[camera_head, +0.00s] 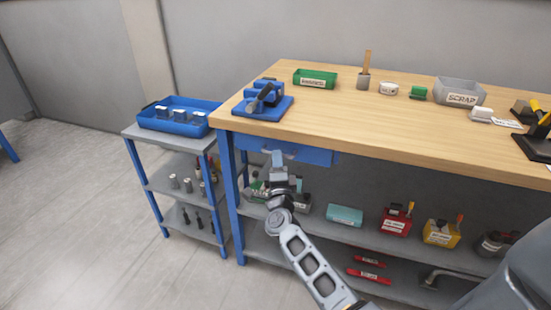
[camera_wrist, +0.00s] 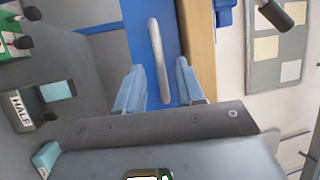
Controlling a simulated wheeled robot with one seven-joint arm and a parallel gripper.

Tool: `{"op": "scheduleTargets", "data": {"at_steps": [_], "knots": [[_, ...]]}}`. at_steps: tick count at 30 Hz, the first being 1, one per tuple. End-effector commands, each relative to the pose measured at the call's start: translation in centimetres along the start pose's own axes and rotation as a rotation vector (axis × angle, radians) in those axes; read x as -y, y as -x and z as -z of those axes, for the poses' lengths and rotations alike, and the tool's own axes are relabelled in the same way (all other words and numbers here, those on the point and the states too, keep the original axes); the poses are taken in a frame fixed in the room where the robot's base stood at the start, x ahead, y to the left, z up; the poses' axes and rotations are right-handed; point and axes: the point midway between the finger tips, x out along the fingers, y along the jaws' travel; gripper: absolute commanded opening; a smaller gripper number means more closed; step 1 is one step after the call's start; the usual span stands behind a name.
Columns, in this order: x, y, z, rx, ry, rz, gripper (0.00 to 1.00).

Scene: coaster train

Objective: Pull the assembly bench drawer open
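The assembly bench (camera_head: 400,125) has a wooden top and blue legs. Its blue drawer (camera_head: 315,156) is under the left part of the top, with its front close below the top's edge. The drawer front (camera_wrist: 175,35) also shows in the wrist view, with a pale bar handle (camera_wrist: 158,60) on it. My gripper (camera_head: 278,156) is in front of the drawer and hides part of it. In the wrist view my gripper (camera_wrist: 160,70) is open, its two fingers on either side of the handle with gaps visible. I cannot tell how deep the fingers reach.
A blue vise (camera_head: 266,98) stands on the bench's left corner. A grey cart with a blue tray (camera_head: 180,128) stands left of the bench. The lower shelf holds a teal box (camera_head: 345,216) and a red bin (camera_head: 395,222). The floor at left is clear.

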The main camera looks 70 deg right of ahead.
Motion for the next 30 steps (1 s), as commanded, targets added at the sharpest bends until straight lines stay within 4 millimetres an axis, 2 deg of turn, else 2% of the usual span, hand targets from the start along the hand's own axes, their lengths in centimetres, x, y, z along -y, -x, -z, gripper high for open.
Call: {"op": "scheduleTargets", "data": {"at_steps": [3,6,15,27,30], "knots": [[0.0,-1.4,0.0,0.0,0.0,0.001,0.38],[0.0,-1.9,0.0,0.001,0.0,0.0,0.38],[0.0,-2.1,0.0,0.001,0.0,0.0,0.38],[0.0,-2.1,0.0,0.001,0.0,0.0,0.0],[0.0,-2.1,0.0,0.001,0.0,0.0,0.0]]}}
